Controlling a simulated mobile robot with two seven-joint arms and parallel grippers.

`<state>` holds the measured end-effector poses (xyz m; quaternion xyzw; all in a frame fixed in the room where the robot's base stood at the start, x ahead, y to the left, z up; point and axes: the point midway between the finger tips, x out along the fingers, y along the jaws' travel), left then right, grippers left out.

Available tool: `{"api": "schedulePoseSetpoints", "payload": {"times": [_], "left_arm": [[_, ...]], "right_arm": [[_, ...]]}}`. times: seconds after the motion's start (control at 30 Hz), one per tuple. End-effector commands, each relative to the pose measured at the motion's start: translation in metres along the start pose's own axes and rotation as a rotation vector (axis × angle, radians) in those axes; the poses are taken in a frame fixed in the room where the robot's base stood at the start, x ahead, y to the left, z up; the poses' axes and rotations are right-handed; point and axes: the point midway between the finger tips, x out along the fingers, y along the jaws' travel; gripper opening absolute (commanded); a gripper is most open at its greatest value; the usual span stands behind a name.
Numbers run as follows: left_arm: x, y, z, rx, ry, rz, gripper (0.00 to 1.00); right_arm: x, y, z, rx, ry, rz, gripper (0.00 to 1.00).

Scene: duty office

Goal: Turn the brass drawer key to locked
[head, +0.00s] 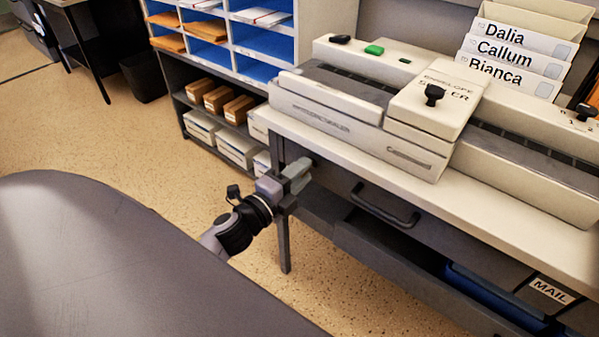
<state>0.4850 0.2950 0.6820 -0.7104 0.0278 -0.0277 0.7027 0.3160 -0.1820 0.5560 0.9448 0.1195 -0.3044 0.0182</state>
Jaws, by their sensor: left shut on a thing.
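My left gripper (298,177) is at the left end of the dark drawer front (345,187), under the pale table top. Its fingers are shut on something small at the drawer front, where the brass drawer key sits. The key itself is hidden by the fingers, so I cannot see which way it points. The drawer has a dark bar handle (385,206) to the right of the gripper. My right gripper is not in view.
The envelope sealer (435,103) stands on the table (390,170) above the drawer. A shelf unit (172,75) with envelopes and boxes stands behind at left. Speckled floor is open at left.

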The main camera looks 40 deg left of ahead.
Motion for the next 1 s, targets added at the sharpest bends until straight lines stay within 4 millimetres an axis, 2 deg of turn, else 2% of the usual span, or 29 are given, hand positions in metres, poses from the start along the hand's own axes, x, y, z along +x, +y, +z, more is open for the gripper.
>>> {"api": "schedulePoseSetpoints", "payload": {"times": [0.37,0.4,0.43,0.47,0.77,1.0], "left_arm": [[0.0,0.0,0.0,-0.008,0.0,0.0,0.01],[0.0,0.0,0.0,-0.008,0.0,0.0,0.45],[0.0,0.0,0.0,-0.008,0.0,0.0,0.55],[0.0,0.0,0.0,-0.008,0.0,0.0,0.57],[-0.001,0.0,0.0,-0.005,0.0,0.0,0.57],[-0.023,0.001,0.0,-0.006,-0.001,0.003,0.57]], "right_arm": [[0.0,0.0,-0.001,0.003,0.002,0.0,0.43],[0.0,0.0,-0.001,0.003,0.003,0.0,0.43],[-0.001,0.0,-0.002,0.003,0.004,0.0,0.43],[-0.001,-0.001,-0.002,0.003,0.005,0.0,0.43],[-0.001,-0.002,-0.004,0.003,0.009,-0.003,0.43],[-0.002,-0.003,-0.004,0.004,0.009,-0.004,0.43]]}}
